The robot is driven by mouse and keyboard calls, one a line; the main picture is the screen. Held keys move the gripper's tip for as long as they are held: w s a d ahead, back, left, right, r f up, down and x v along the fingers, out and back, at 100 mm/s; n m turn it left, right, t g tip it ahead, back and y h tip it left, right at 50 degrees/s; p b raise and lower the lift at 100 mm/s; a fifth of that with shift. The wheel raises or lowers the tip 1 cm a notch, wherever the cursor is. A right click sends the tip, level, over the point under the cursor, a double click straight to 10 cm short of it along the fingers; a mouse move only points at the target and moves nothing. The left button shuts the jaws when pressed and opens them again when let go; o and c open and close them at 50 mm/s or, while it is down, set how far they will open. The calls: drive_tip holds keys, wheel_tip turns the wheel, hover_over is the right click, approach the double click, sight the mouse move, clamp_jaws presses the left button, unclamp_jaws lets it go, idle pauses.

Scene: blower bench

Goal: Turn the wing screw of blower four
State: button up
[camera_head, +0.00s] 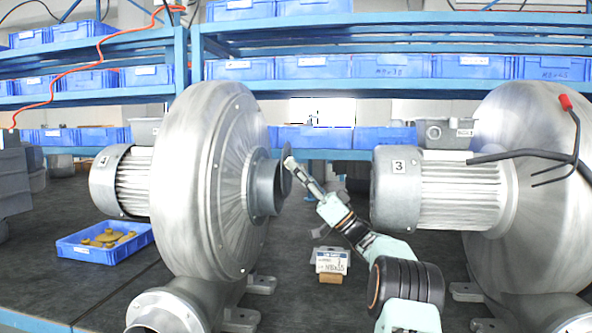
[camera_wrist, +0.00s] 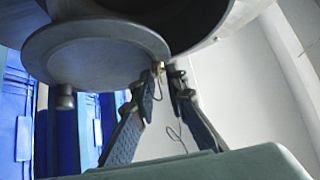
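Blower four (camera_head: 210,180) stands at the left in the head view, with a "4" label on its motor (camera_head: 122,180). Its short round inlet (camera_head: 265,188) faces right, with a round disc (camera_head: 287,170) at its mouth. My gripper (camera_head: 291,163) is at this disc. In the wrist view the grey disc (camera_wrist: 95,52) fills the upper left, and a small knob (camera_wrist: 65,98) sticks out below it. My fingertips (camera_wrist: 163,75) are close together at the disc's lower right edge, beside a small brass-coloured piece, perhaps the wing screw. Whether they touch or grip it is unclear.
Blower three (camera_head: 520,190) stands to the right, with a black cable and red-tipped lever. A blue tray (camera_head: 105,243) with yellowish parts lies at the left. A labelled card (camera_head: 331,262) stands on the dark bench between the blowers. Blue shelves with bins are behind.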

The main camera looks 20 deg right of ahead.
drive_tip(key=o, duration=0.4)
drive_tip(key=v, duration=0.7)
drive_tip(key=shift+s+d+f, duration=0.1)
drive_tip(key=shift+s+f, duration=0.05)
drive_tip(key=shift+f, duration=0.1)
